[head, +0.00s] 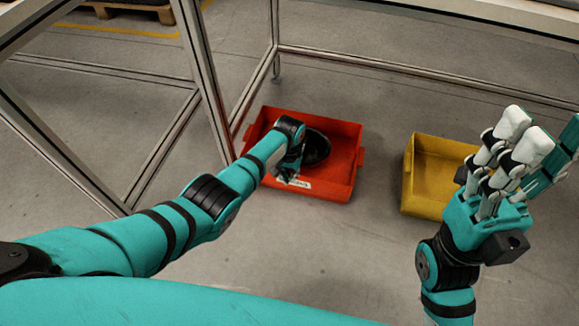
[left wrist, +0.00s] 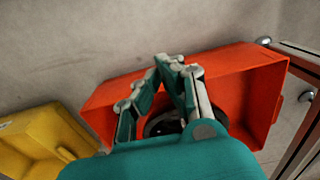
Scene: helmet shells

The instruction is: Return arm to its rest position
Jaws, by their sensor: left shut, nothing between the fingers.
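A dark helmet shell (head: 317,148) lies in the red bin (head: 340,189) on the floor. My left gripper (head: 288,172) is over the left part of that bin, beside the shell, and is partly hidden by its own wrist. In the left wrist view its fingers (left wrist: 168,62) are closed together with nothing between them, and the shell (left wrist: 162,124) shows dark behind them inside the red bin (left wrist: 252,88). My right gripper (head: 540,135) is raised at the right with its fingers pointing up, spread apart and empty.
A yellow bin (head: 428,205) stands to the right of the red one, partly behind my right gripper. A metal frame (head: 205,75) with posts and rails rises at the left and back. The floor between the bins is clear.

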